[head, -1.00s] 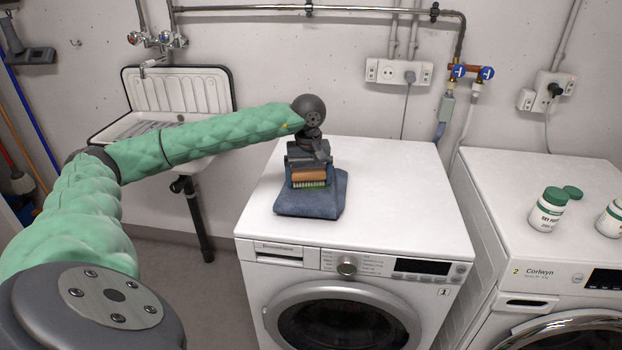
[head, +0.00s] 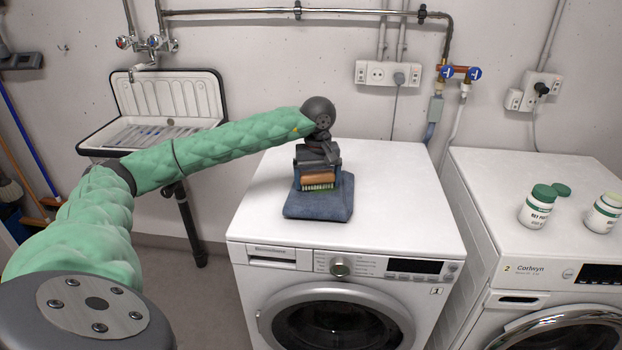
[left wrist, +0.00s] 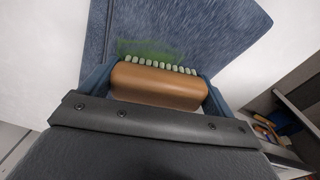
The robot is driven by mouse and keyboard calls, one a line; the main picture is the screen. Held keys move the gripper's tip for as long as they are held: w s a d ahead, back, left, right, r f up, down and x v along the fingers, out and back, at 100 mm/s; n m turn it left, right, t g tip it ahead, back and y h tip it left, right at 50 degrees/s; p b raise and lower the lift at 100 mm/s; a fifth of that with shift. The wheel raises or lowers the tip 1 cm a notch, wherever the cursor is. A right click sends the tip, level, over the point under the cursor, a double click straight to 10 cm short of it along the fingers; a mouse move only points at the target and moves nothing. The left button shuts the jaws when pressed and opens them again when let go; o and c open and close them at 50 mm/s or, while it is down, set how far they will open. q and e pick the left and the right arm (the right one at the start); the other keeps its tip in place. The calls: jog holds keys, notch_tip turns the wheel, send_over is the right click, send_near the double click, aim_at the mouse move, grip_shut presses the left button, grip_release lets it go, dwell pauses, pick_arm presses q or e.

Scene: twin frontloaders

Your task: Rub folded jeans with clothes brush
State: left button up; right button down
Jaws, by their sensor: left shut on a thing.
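The folded blue jeans (head: 322,207) lie flat on top of the left washing machine (head: 400,200). My left gripper (head: 318,176) is above them, shut on the clothes brush (head: 319,180), which has an orange-brown wooden back and pale bristles. In the left wrist view the brush (left wrist: 160,85) sits between the two blue fingers, its bristle row toward the jeans (left wrist: 190,30). A green smear (left wrist: 150,50) shows on the denim beside the bristles. The bristles are at or very near the cloth; contact cannot be told for certain. My right gripper is not in view.
A second washing machine (head: 540,180) stands at the right, with two white bottles and a loose green lid (head: 561,190) on top. A sink (head: 150,120) is on the back wall at the left. The first machine's top is clear around the jeans.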

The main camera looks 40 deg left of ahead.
pick_arm(q)
jog(key=shift+w+d+f, duration=0.1)
jog(key=shift+w+d, duration=0.7)
jog(key=shift+d, duration=0.3)
jog(key=shift+w+d, duration=0.8)
jog(key=shift+d, duration=0.25)
jog(key=shift+w+r, duration=0.15)
jog(key=shift+r, duration=0.7)
jog(key=shift+a+r+p, duration=0.1)
jog(key=shift+r+p, duration=0.75)
jog(key=shift+r, duration=1.4)
notch_tip(320, 180, up, 3)
jog(key=shift+r+p, duration=0.1)
jog(key=shift+p, duration=0.5)
